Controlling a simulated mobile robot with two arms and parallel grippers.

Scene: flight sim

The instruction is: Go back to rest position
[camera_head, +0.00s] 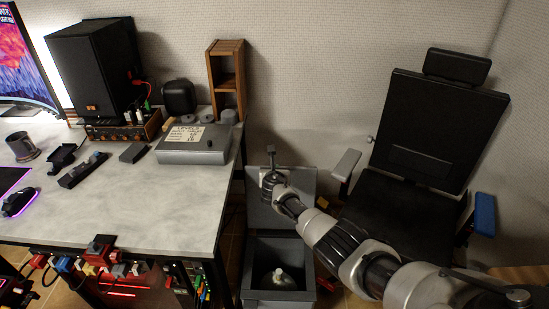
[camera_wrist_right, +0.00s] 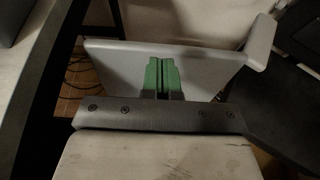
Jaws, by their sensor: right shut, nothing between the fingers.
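My right arm reaches in from the lower right of the head view. Its gripper (camera_head: 271,160) is raised above the open grey bin (camera_head: 279,298), in front of the bin's upright lid. In the right wrist view the green fingertips (camera_wrist_right: 161,75) are together with nothing between them. The grey lid (camera_wrist_right: 205,68) shows behind them. My left gripper is in neither view.
A desk (camera_head: 150,205) stands left of my right gripper, with a grey box (camera_head: 195,148), a speaker (camera_head: 95,70) and a mouse (camera_head: 18,201) on it. A black chair (camera_head: 425,140) stands to the right. A pale object (camera_head: 279,278) lies in the bin.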

